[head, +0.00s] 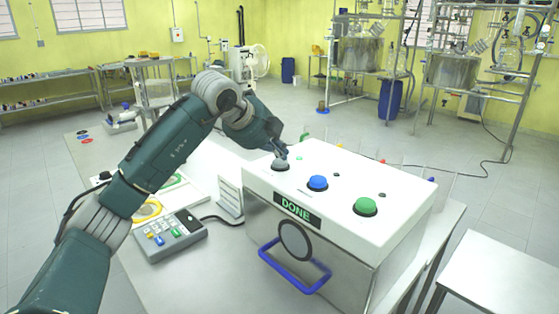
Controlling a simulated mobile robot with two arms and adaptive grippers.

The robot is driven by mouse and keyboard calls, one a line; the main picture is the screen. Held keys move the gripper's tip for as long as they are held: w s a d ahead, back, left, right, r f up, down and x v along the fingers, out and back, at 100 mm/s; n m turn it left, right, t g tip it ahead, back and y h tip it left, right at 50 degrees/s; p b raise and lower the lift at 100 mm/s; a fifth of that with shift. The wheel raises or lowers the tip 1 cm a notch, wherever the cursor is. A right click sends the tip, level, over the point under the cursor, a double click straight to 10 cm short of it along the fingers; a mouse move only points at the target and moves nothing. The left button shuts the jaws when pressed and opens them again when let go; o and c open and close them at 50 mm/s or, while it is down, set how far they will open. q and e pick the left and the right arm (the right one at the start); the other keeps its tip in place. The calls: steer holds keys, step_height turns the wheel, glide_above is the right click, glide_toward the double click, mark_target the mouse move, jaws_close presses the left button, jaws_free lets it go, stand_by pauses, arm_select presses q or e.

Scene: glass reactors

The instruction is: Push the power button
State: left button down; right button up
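A white box-shaped device (335,172) stands on the table, with a grey button (280,166), a blue button (317,183) and a green button (365,206) along its top. No label marks which is the power button. A display (296,207) on its front reads DONE in green. My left gripper (281,156) points down at the grey button, its fingertips at or just above it; contact cannot be made out. The fingers are too small to tell whether they are open or shut. My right gripper is not in view.
A blue handle (294,279) sticks out from the device's front below a round dark disc (295,240). A grey keypad unit (170,236) lies left of the device. A bare white table (505,270) stands at the right. Metal racks with glassware stand farther back.

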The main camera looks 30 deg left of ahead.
mark_target(280, 163)
arm_select(q)
steer(key=shift+f, duration=0.1)
stand_by(0.5)
steer(key=shift+f+b, duration=0.35)
steer(key=shift+f, duration=0.05)
steer(key=shift+r, duration=0.1)
steer(key=shift+r+p, duration=0.35)
step_height(280, 163, up, 6)
steer(key=p, duration=0.4)
steer(key=shift+r+p, duration=0.1)
steer(key=shift+p, duration=0.3)
